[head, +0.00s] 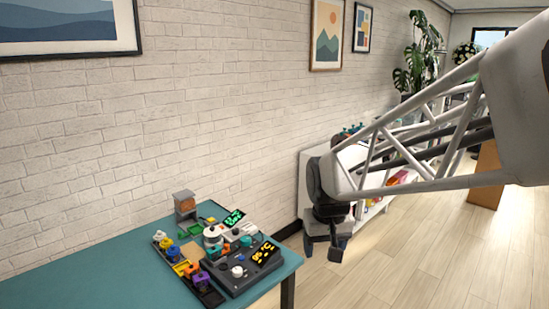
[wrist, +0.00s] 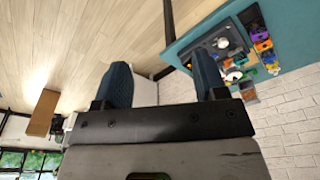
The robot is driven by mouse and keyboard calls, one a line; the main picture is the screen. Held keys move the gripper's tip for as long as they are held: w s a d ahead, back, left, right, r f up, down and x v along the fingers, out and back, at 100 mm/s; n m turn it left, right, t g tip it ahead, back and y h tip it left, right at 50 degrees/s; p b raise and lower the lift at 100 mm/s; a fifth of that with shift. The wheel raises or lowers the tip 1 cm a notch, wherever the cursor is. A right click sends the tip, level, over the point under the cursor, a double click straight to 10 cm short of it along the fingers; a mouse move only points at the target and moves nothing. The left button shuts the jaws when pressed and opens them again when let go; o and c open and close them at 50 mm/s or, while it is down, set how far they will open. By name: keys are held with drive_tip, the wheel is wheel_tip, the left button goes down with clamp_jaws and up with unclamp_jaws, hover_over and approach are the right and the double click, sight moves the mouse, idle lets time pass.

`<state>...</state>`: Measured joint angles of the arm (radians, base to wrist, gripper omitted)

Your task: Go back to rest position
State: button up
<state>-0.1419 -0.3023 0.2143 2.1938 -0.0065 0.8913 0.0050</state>
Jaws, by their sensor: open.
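My gripper (wrist: 163,82) is open and empty in the wrist view, with its two blue fingers wide apart. In the head view my gripper (head: 337,247) hangs at the end of my white lattice arm, over the floor to the right of the teal table (head: 110,275). It is apart from the table and touches nothing that I can see. The wrist view is turned round, and the table (wrist: 190,42) shows there at the upper right.
A white shelf unit (head: 310,172) stands behind my arm along the brick wall. The wooden floor (head: 400,275) at the right is clear.

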drive_tip(key=s+d+m, duration=0.1)
drive_tip(key=s+d, duration=0.2)
drive_tip(key=s, duration=0.7)
drive_tip(key=s+d+t, duration=0.1)
drive_tip(key=s+d, duration=0.3)
drive_tip(key=s, duration=0.6)
drive_tip(key=shift+s+d+r+m, duration=0.15)
drive_tip(key=shift+s+d+m, duration=0.15)
drive_tip(key=shift+m, duration=0.1)
